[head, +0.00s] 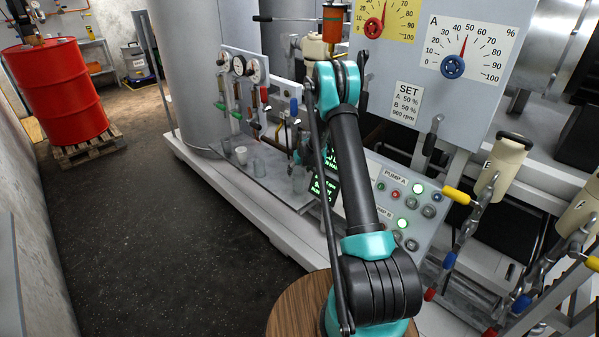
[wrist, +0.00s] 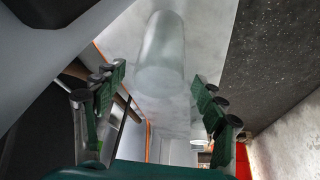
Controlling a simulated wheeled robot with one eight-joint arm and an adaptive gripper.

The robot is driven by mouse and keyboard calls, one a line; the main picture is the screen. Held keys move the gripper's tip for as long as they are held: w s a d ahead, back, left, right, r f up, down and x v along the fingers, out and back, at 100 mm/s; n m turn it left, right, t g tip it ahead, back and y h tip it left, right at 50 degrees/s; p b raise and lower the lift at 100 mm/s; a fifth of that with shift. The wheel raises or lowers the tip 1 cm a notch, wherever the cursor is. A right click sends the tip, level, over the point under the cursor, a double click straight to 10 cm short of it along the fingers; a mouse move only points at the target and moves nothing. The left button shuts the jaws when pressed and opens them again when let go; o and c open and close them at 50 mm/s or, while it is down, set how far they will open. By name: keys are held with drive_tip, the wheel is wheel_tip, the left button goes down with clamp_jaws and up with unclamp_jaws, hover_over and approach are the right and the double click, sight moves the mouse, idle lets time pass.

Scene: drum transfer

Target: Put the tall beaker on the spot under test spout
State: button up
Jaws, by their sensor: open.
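In the wrist view a tall, clear grey cylinder, which looks like the tall beaker (wrist: 160,62), stands on a grey metal surface ahead of my gripper (wrist: 158,76). The two green-padded fingers are spread apart, one on each side of the picture, with the beaker's image between them. I cannot tell how far off it is. Nothing is visibly held. In the head view several small beakers stand on the metal shelf (head: 228,168) below the pipes and gauges. My arm partly hides the gripper and the shelf's right end there. I cannot clearly make out the test spout or its spot.
Pipes with dials (head: 255,70) and valves rise along the back of the shelf. A large grey tank (head: 190,60) stands behind. A control panel (head: 410,205) is right of my arm. A red drum (head: 60,90) stands on a pallet at far left. The dark floor between is clear.

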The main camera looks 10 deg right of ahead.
drive_tip(key=shift+r, duration=0.1)
drive_tip(key=v, duration=1.2)
